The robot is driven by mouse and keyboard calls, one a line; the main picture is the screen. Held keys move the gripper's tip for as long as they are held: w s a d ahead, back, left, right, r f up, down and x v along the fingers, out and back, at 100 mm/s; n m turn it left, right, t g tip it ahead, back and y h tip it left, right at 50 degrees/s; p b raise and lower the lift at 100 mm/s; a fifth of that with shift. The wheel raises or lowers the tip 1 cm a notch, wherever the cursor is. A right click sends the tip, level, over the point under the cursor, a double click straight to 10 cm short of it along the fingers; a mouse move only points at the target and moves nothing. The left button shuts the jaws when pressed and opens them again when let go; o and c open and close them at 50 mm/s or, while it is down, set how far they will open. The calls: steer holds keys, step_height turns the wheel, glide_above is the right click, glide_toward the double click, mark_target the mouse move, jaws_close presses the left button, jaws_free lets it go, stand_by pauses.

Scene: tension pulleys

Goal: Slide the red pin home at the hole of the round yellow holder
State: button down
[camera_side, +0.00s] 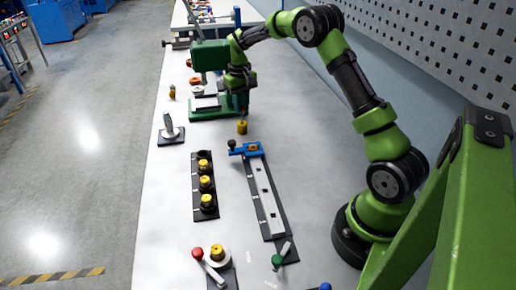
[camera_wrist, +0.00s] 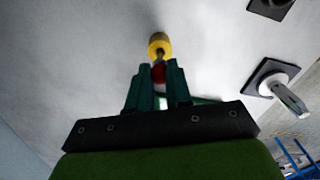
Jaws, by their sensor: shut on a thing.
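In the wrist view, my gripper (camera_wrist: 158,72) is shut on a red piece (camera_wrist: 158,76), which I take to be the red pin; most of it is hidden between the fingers. A short round yellow piece (camera_wrist: 159,41) lies just past the fingertips, with a narrow dark part between it and the fingers. In the side view, the yellow piece (camera_side: 242,127) is directly below my gripper (camera_side: 242,110) over the white table. I cannot tell whether the pin touches it or is inside its hole, and the pin's far end is hidden.
A green press-like machine (camera_side: 208,80) stands just behind my gripper. A black strip with several yellow-topped pieces (camera_side: 195,190) and a long rail with a blue clamp (camera_side: 246,149) lie nearer. A red-knobbed lever (camera_side: 197,253) is at the front. A grey post on a plate (camera_side: 171,131) stands left.

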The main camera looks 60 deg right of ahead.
steer(key=shift+f, duration=1.4)
steer(key=shift+f, duration=0.2)
steer(key=shift+f, duration=0.2)
steer(key=shift+f, duration=0.1)
steer(key=c, duration=1)
jaws_free()
steer(key=shift+o, duration=0.2)
step_height(320, 180, up, 17)
